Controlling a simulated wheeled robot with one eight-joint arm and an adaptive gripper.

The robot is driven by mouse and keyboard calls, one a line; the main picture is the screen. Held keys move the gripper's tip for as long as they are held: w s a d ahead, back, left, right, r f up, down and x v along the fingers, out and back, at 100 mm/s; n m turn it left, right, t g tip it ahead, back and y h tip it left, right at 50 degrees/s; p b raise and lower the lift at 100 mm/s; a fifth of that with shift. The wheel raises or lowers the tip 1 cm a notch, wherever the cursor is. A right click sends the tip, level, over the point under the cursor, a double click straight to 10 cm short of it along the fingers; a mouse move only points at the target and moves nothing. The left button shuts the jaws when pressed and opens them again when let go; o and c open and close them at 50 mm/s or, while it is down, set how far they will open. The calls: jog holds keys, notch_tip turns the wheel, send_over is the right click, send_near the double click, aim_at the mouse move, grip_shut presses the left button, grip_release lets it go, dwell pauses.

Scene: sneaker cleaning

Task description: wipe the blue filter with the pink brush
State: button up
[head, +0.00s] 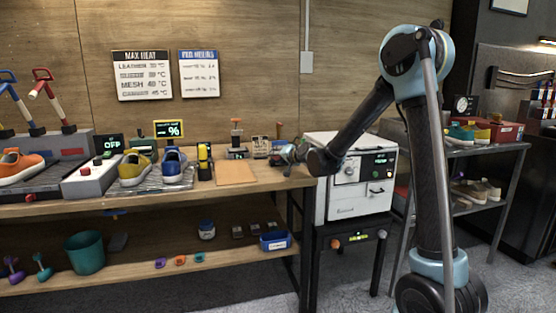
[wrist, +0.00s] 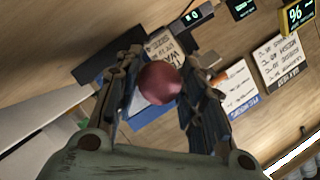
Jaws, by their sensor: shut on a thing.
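My gripper (head: 290,153) reaches over the right end of the workbench in the head view. In the wrist view my gripper (wrist: 160,88) has its two dark fingers on either side of a round, dark pink-red knob, which looks like the end of the pink brush (wrist: 160,82). The rest of the brush is hidden behind the knob and fingers. A pale panel with a blue edge, possibly the blue filter (wrist: 146,117), shows behind the knob, partly covered. I cannot tell whether the brush touches it. In the head view the brush and filter are too small to make out.
A tan board (head: 235,172) lies on the workbench left of my gripper. A blue sneaker (head: 174,162) and a yellow one (head: 133,172) stand further left. A white oven-like machine (head: 352,190) stands right of the bench, under my arm. A lower shelf holds a teal bucket (head: 85,253).

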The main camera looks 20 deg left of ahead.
jog(key=shift+w+a, duration=0.5)
jog(key=shift+w, duration=0.25)
dwell(0.8)
jog(key=shift+w+d, duration=0.4)
jog(key=shift+d, duration=0.35)
jog(key=shift+w+d, duration=0.35)
jog(key=shift+d, duration=0.4)
jog(key=shift+w+d, duration=0.55)
jog(key=shift+d, duration=0.15)
jog(key=shift+w+d, duration=0.5)
jog(key=shift+d, duration=0.2)
jog(key=shift+a, duration=0.1)
jog(key=shift+s+a, duration=0.5)
jog(key=shift+a, duration=0.2)
jog(key=shift+s+a, duration=0.5)
jog(key=shift+a, duration=0.2)
jog(key=shift+s+a, duration=0.4)
jog(key=shift+a, duration=0.35)
jog(key=shift+s+a, duration=0.35)
jog(key=shift+a, duration=0.4)
jog(key=shift+s+d, duration=0.55)
jog(key=shift+s, duration=0.3)
jog(key=shift+s+d, duration=0.55)
jog(key=shift+s, duration=0.3)
jog(key=shift+s+d, duration=0.55)
jog(key=shift+s, duration=0.3)
